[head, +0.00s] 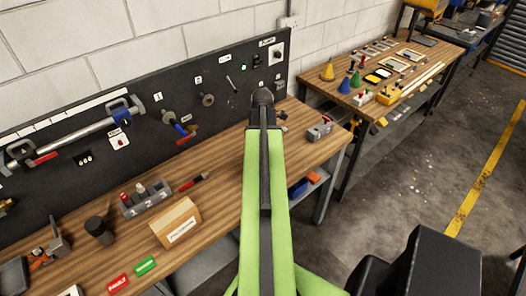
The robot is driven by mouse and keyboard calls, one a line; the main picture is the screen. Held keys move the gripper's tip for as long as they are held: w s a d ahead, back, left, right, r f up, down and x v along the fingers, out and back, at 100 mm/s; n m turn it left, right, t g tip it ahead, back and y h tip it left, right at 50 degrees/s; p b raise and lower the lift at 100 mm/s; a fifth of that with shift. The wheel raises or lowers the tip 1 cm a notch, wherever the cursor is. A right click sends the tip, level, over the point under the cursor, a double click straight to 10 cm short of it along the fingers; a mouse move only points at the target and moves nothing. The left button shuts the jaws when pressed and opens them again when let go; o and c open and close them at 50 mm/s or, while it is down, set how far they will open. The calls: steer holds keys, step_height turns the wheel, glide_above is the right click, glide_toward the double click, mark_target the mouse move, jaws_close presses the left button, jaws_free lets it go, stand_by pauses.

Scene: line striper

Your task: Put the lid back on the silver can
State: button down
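I cannot make out a silver can or its lid in the head view. My green arm reaches up the middle of the picture over the wooden workbench (222,190) and covers part of it. The arm ends in a dark joint near the black back panel. My gripper is not visible; it seems hidden behind the arm.
Tools hang on the black panel (150,80). A second table (411,72) stands right; open floor (410,175) lies in front.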

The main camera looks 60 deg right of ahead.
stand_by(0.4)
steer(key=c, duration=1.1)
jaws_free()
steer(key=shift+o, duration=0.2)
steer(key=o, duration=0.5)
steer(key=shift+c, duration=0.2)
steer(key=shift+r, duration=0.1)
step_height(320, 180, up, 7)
steer(key=p, duration=0.7)
